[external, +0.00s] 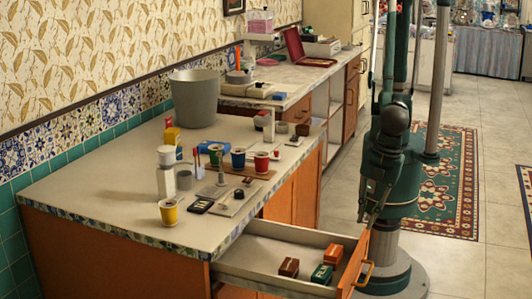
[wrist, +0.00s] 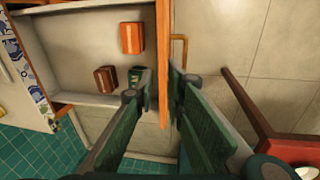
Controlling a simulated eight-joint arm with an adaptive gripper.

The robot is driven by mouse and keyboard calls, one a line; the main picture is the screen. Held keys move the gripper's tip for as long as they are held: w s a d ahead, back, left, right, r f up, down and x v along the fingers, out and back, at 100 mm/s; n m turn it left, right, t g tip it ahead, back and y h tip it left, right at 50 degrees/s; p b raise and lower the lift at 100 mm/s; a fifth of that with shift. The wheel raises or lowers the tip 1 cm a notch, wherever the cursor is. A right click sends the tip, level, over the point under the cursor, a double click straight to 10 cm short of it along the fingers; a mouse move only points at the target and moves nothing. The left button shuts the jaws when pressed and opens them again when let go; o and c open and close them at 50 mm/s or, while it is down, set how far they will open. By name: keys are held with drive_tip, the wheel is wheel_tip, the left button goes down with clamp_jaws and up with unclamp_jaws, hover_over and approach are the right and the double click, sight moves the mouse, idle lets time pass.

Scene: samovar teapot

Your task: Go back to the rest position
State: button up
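My gripper (external: 368,213) hangs at the end of my green arm, pointing down just above the front of the pulled-out drawer (external: 262,258). In the wrist view, my gripper (wrist: 162,84) has its two green fingers apart, with the wooden drawer front (wrist: 164,60) showing in the gap between them. I cannot tell whether the fingers touch it. The drawer holds an orange-red box (external: 333,254), a brown box (external: 289,267) and a green box (external: 322,274). In the wrist view a finger partly hides the green box (wrist: 135,75).
The counter (external: 110,195) left of the drawer carries a grey bucket (external: 194,98), several cups, a yellow cup (external: 169,212) near its front edge and small items. The brass drawer handle (external: 365,275) sticks out in front. Tiled floor (external: 490,215) and a patterned rug (external: 450,185) lie to the right.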

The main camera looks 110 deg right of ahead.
drive_tip(key=w+d+r+m+t+y, duration=0.1)
drive_tip(key=d+r, duration=0.5)
drive_tip(key=d, duration=0.6)
drive_tip(key=w+d+r+m, duration=0.15)
drive_tip(key=d+r, duration=0.35)
drive_tip(key=d, duration=0.7)
drive_tip(key=w+d+r+m+t+y, duration=0.1)
drive_tip(key=d+r+m, duration=0.1)
drive_tip(key=d+r, duration=0.65)
drive_tip(key=s+d+m+t, duration=0.1)
drive_tip(key=s+d, duration=0.4)
drive_tip(key=d, duration=0.5)
drive_tip(key=s+d+f+m+t, duration=0.1)
drive_tip(key=s+d, duration=0.5)
drive_tip(key=d, duration=0.4)
drive_tip(key=s+d+f+m+t, duration=0.1)
drive_tip(key=s+d, duration=0.4)
drive_tip(key=d, duration=0.5)
drive_tip(key=shift+s+d+f+m+t+h, duration=0.15)
drive_tip(key=shift+s+d+m+t+h, duration=0.2)
drive_tip(key=shift+m, duration=0.2)
drive_tip(key=shift+o, duration=0.5)
